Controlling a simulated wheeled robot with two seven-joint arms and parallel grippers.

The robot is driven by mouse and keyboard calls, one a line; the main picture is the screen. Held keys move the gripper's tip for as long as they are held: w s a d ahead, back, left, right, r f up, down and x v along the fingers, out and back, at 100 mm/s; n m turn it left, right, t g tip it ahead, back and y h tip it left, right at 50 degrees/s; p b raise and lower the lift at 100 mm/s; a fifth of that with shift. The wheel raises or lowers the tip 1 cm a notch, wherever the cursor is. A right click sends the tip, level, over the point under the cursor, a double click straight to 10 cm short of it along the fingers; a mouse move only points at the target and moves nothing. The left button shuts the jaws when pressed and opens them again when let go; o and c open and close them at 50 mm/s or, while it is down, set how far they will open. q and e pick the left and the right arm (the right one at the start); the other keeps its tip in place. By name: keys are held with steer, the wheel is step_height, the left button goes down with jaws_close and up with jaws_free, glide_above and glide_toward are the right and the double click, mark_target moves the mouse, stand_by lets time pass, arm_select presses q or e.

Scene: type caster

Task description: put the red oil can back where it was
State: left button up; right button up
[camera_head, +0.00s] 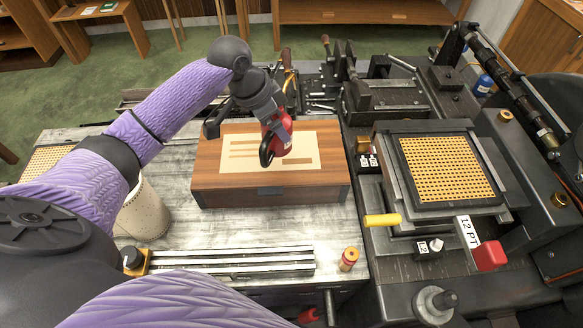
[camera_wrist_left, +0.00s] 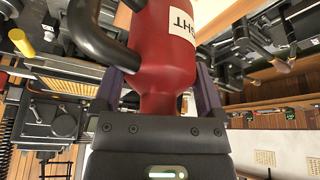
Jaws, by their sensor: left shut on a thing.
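The red oil can (camera_head: 286,142) has a dark curved handle and a pale label. My left gripper (camera_head: 270,112) is shut on the can's narrow neck; in the left wrist view the two fingers (camera_wrist_left: 160,95) sit on either side of it. There the red body (camera_wrist_left: 155,40) fills the upper middle, with the label and the black handle showing. In the head view the can is over the cream panel of a wooden box (camera_head: 220,187). I cannot tell whether it touches the box. My right gripper is not in view.
A dark press with a yellow perforated plate (camera_head: 447,168) stands at the right. A cream perforated cylinder (camera_head: 144,212) stands left of the box. Metal rails (camera_head: 235,262) and a small red-and-brass piece (camera_head: 348,259) lie in front. Dark tools crowd the back. Some grey tabletop is bare around the box.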

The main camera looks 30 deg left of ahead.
arm_select(q)
step_height(320, 180, down, 9)
steer(key=shift+a+f+b, duration=0.1)
steer(key=shift+a+b, duration=0.05)
steer(key=shift+b, duration=0.55)
steer(key=shift+f, duration=0.25)
steer(key=o, duration=1.1)
steer(key=shift+r, duration=0.15)
steer(key=p+v, duration=0.2)
steer(key=v, duration=1)
